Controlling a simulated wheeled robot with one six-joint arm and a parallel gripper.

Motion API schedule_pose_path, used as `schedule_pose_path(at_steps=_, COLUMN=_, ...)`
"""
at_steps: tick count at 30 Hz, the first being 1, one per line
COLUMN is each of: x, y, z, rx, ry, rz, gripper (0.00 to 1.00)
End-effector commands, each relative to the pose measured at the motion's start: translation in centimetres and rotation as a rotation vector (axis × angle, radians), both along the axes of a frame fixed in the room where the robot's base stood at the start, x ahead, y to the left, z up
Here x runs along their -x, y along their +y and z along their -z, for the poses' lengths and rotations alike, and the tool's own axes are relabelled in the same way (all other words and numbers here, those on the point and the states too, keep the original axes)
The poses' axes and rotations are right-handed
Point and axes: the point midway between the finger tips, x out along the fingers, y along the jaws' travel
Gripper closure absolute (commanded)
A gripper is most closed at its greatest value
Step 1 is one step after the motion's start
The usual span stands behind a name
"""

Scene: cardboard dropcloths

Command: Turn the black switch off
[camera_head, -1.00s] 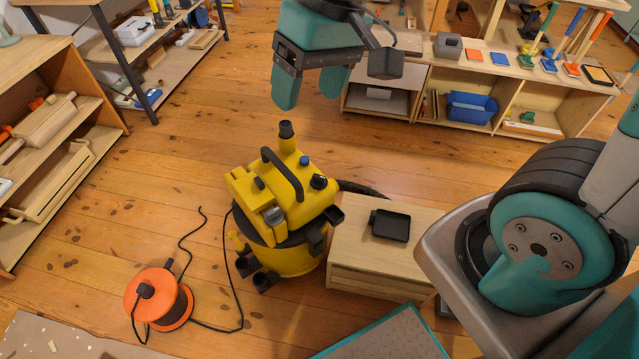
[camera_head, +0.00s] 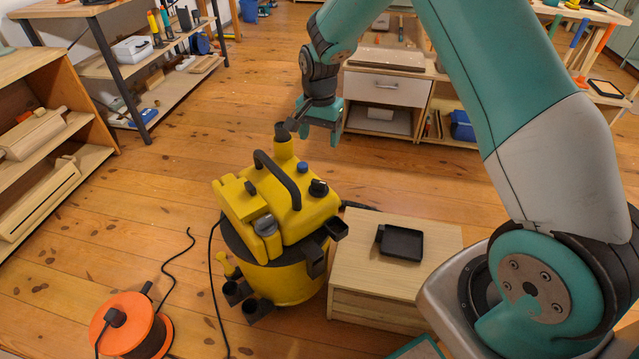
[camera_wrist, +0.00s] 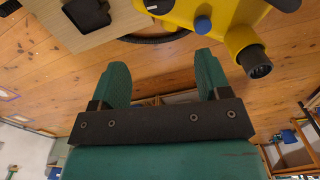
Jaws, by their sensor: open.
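The black switch (camera_head: 318,188) is a round knob on top of the yellow vacuum cleaner (camera_head: 290,278), beside a blue knob (camera_head: 302,167). My gripper (camera_head: 320,132) is above the floor behind the vacuum's spout, with its fingers pointing down, apart from the switch. In the wrist view my gripper (camera_wrist: 162,66) is open, with nothing between the fingers. There the vacuum's yellow top (camera_wrist: 238,40) shows at the upper right, with the blue knob (camera_wrist: 203,25) and the spout (camera_wrist: 257,64). I cannot clearly make out the switch in the wrist view.
A black carry handle (camera_head: 278,175) arches up beside the switch. A low wooden box (camera_head: 375,278) with a black tray (camera_head: 401,243) stands right of the vacuum. An orange cable reel (camera_head: 130,328) lies at the front left. Shelves stand at left and back. Floor between them is clear.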

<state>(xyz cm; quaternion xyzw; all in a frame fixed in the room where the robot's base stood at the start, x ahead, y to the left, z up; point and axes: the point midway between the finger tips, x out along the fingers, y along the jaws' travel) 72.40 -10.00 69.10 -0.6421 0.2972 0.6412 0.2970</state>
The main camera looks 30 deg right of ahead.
Motion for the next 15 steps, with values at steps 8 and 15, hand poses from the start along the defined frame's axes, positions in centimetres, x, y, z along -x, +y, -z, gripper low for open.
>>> schedule_pose_path(at_steps=8, x=0.1, y=0.1, z=6.7, rx=0.000, ry=0.004, rz=-0.003, gripper=0.30)
schedule_pose_path(at_steps=15, x=0.1, y=0.1, z=11.9, rx=-0.001, ry=0.003, rz=-0.003, gripper=0.30)
